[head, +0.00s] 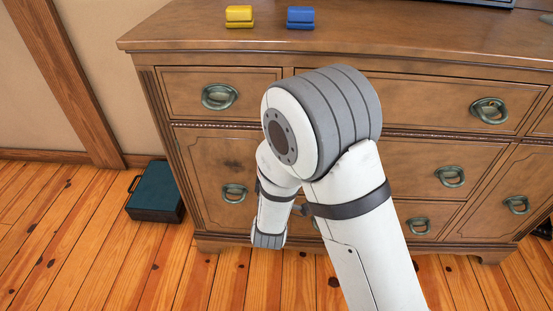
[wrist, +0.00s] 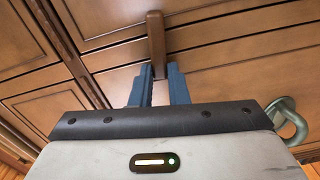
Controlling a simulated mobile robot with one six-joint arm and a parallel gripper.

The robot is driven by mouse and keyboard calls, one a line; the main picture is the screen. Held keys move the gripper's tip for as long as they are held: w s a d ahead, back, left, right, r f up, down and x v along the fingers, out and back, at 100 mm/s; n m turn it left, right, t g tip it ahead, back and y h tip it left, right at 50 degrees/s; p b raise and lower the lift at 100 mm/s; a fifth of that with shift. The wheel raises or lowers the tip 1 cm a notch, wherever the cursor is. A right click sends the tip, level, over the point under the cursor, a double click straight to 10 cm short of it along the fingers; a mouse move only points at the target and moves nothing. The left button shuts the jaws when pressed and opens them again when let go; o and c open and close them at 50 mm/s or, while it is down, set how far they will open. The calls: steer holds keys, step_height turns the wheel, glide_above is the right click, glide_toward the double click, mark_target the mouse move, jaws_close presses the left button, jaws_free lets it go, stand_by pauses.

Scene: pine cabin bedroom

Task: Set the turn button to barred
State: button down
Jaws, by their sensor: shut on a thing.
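The turn button (wrist: 156,38) is a short brown wooden bar on the front of the dresser, seen in the wrist view. It points up and away from my gripper (wrist: 161,70). My gripper's two blue-grey fingers are closed on its near end, one on each side. The far end sticks out beyond the fingertips. In the head view my arm hides the button and the fingers. How the button lies relative to the door edge is hard to tell from the wrist view.
The wooden dresser (head: 400,85) has several drawers and doors with green metal pulls. One pull (wrist: 286,118) is close to the right of my gripper. A yellow block (head: 239,16) and a blue block (head: 300,17) sit on top. A dark teal case (head: 156,191) stands on the floor at left.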

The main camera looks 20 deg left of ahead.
steer(key=shift+f+n, duration=0.1)
steer(key=shift+n, duration=0.4)
steer(key=c, duration=1.4)
jaws_free()
steer(key=p+v, duration=0.2)
steer(key=v, duration=0.5)
steer(key=shift+s, duration=0.4)
